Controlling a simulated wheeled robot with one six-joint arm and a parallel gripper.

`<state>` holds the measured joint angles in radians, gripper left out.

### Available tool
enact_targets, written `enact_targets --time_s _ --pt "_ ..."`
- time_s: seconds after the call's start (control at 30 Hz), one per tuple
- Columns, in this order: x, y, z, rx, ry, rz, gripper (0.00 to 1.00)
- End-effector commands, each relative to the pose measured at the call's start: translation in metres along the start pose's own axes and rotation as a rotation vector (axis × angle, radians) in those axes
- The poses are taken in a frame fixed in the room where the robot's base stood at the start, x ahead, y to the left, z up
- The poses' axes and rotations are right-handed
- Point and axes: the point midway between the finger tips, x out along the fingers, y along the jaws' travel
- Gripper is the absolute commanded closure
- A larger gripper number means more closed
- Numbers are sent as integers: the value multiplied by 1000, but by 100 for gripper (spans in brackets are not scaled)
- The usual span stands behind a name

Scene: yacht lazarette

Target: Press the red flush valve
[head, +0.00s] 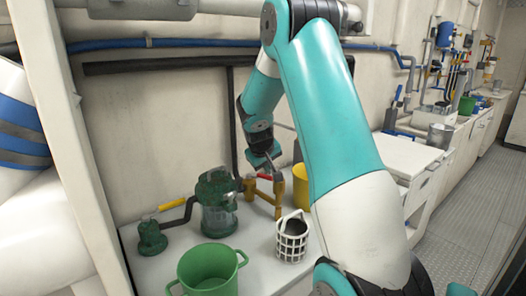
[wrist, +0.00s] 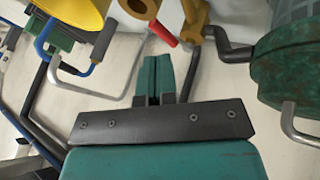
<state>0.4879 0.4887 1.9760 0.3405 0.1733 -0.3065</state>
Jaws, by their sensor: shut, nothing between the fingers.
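The red flush valve handle (head: 265,176) is a small red lever on a brass-yellow pipe fitting (head: 278,198), right of the green strainer. In the wrist view the red handle (wrist: 163,33) lies just beyond my fingertips, and the brass fitting (wrist: 195,20) is above it to the right. My gripper (head: 273,163) points down close to the valve. In the wrist view my gripper (wrist: 155,60) has its teal fingers together, with nothing between them. A small gap shows between fingertips and handle there; contact cannot be told from the head view.
The green strainer (head: 218,215) stands left of the valve, with a green fitting (head: 152,238) bearing a yellow lever further left. A green bucket (head: 208,268) and white basket (head: 291,240) stand in front. A yellow container (head: 301,188) is partly hidden behind my arm.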

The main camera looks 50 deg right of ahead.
Motion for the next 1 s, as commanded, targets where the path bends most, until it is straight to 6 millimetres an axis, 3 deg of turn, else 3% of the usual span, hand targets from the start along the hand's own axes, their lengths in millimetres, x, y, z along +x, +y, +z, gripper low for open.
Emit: enact_targets --time_s 0.1,0.3,0.5,0.87,0.97,1.0 --pt "-31 0 -1 -1 5 0 100" --pt "-67 0 -1 -1 3 0 100" --pt "-82 0 0 0 0 1 100" --pt "-84 -1 0 -2 0 -2 100" --pt "-96 -21 1 -26 10 -51 100" --pt "-106 -39 2 -49 18 -96 100"
